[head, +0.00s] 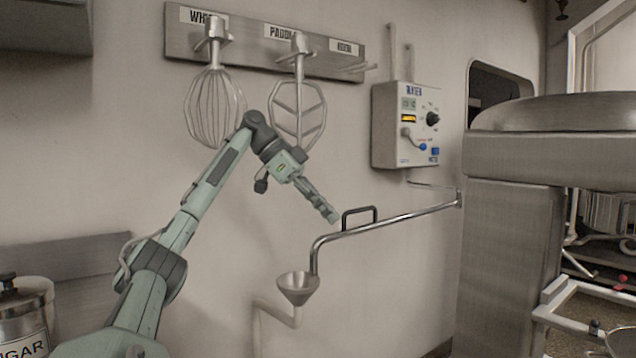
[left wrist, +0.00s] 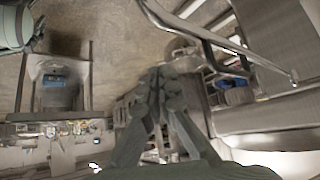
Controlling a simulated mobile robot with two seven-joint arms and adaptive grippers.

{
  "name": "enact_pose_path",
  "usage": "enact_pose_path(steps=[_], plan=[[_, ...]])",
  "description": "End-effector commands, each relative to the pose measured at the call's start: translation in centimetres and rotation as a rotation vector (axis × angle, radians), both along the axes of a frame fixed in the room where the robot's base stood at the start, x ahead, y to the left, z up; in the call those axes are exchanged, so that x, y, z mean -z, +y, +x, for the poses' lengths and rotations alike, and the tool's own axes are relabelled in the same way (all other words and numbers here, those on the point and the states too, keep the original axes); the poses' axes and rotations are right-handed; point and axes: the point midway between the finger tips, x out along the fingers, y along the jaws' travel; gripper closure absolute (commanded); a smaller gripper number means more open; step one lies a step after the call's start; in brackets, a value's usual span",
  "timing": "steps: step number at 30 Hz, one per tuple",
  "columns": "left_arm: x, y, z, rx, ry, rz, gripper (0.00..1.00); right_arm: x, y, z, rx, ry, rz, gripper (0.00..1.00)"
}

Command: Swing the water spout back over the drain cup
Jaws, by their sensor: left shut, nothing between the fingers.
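The water spout (head: 400,216) is a thin metal pipe that runs from a wall pivot at the right. It bends down at its left end, and its tip meets the right side of the drain cup (head: 297,289) in the head view. The cup is a grey funnel on a wall pipe. A dark loop handle (head: 358,211) stands up from the spout. My left gripper (head: 332,217) is shut and empty, just left of the handle and above the bend, seemingly apart from both. Its fingers also show in the left wrist view (left wrist: 162,75). My right gripper is not in view.
A water meter box (head: 405,125) hangs on the wall above the spout. A whisk (head: 214,105) and a paddle (head: 298,110) hang on a rack behind my left arm. A large metal machine (head: 515,250) stands at the right. A sugar canister (head: 22,315) stands at lower left.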

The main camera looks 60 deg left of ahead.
Motion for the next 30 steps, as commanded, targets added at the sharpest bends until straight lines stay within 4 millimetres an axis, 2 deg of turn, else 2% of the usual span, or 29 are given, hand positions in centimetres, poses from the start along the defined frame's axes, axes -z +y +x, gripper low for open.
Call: enact_pose_path(steps=[1,16,30], plan=[[-0.8,0.3,0.1,-0.001,-0.004,-0.003,1.00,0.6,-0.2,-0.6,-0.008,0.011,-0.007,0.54],[-3.3,2.7,0.3,0.004,-0.001,0.000,1.00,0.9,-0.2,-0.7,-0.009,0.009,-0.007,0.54],[-3.9,3.4,0.5,0.007,0.003,0.000,1.00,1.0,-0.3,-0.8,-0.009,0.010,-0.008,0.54]])
